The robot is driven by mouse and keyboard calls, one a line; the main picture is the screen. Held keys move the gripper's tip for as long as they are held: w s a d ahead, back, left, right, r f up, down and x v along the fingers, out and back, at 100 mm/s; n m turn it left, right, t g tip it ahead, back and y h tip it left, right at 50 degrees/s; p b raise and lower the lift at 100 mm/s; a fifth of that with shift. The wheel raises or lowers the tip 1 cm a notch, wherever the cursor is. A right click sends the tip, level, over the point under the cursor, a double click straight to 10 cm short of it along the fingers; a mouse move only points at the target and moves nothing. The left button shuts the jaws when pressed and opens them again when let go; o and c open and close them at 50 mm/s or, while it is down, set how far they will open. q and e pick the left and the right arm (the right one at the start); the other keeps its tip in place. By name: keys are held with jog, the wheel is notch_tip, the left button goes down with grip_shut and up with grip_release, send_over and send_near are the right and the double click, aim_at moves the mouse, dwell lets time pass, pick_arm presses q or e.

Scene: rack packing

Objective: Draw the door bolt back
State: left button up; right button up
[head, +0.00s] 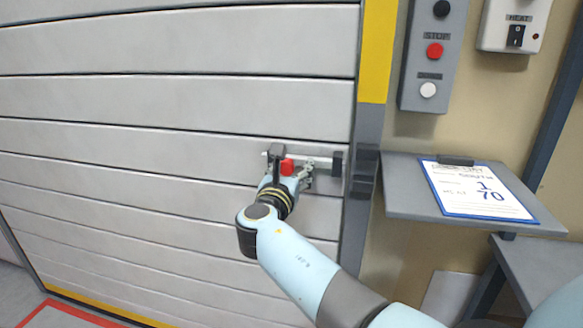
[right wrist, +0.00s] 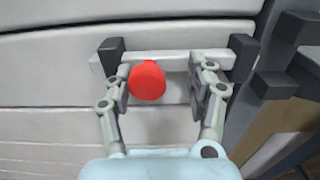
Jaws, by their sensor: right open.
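The door bolt is a pale bar (right wrist: 178,57) lying level across the shutter door, with a round red knob (right wrist: 147,80). The knob also shows in the head view (head: 287,167). Dark brackets hold the bar at its left (right wrist: 113,60) and right (right wrist: 243,57); a short pale end sticks out past the left one. I see no bar between the right bracket and the dark keeper (right wrist: 274,84) on the door frame. My right gripper (head: 293,170) is open at the bolt. Its fingers stand either side of the knob, which is nearer the left finger; contact is unclear. My left gripper is out of view.
The grey slatted door (head: 180,100) fills the left. A yellow and grey door post (head: 376,50) stands right of the bolt. Further right are a button box (head: 433,70), a heat switch box (head: 514,22) and a shelf (head: 405,190) with a clipboard (head: 478,190).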

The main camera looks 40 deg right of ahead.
notch_tip(320, 180, up, 10)
jog(key=shift+f, duration=0.1)
dwell(0.4)
